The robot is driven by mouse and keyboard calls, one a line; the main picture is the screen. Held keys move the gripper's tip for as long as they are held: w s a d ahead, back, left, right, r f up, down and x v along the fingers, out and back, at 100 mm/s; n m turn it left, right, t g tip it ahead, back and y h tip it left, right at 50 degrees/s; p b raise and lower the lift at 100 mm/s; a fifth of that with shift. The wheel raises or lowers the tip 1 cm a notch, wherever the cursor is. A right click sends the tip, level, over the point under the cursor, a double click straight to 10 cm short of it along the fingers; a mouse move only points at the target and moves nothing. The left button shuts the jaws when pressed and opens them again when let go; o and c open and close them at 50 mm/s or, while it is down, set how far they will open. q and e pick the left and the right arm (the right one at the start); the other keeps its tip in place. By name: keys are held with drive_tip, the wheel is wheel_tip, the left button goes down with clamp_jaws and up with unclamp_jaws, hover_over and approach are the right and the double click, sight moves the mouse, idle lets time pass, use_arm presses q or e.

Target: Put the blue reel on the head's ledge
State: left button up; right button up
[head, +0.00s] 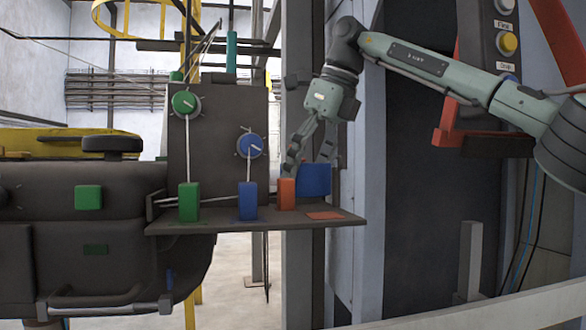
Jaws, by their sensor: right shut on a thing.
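A blue boxy thing (316,180), which looks like the blue reel, is between the fingers of my right gripper (311,158). The gripper points down and is shut on it. The blue thing shows above the right part of the head's dark ledge (265,222); I cannot tell whether it is over the ledge or behind it. An orange block (286,194) stands on the ledge just left of it. A blue block (247,202) and a green block (189,202) stand further left. My left gripper is not in view.
A flat orange patch (324,215) lies bare near the ledge's right end. A dark panel behind the ledge carries a green dial (186,103) and a blue dial (250,145). A grey post (300,265) stands behind the ledge. A button box (506,42) is at the upper right.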

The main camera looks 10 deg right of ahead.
drive_tip(key=shift+w+a+r+p, duration=0.15)
drive_tip(key=shift+w+a+p, duration=0.5)
drive_tip(key=shift+w+a, duration=0.25)
drive_tip(key=shift+w+f+b, duration=0.1)
drive_tip(key=shift+f+b, duration=0.25)
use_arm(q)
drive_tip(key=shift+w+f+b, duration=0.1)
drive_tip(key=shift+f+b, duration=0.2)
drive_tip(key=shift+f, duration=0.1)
use_arm(e)
drive_tip(key=shift+f, duration=0.1)
drive_tip(key=shift+f, duration=0.1)
drive_tip(key=o, duration=1.2)
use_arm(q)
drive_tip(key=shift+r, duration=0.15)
